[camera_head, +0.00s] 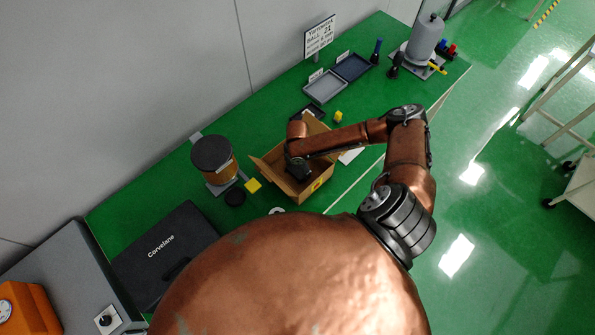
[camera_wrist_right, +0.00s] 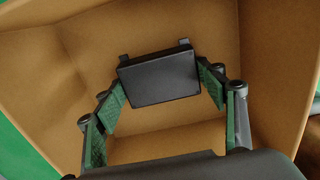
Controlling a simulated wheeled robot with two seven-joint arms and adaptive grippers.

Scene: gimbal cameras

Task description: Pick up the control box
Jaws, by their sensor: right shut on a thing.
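In the right wrist view, the control box (camera_wrist_right: 160,78) is a black rectangular case with small tabs on its far edge. My right gripper (camera_wrist_right: 163,95) has its green-padded fingers on either side of it and is shut on it. Both are inside an open cardboard box (camera_wrist_right: 270,55), with its brown walls and floor around them. In the head view, my right gripper (camera_head: 298,169) reaches down into the cardboard box (camera_head: 318,182), and the control box cannot be made out there. My left gripper is not in view.
The cardboard box stands on a green table (camera_head: 180,192). Grey (camera_head: 325,88) and dark (camera_head: 353,67) trays lie beyond. A black Carvelane case (camera_head: 165,252) is at the near left.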

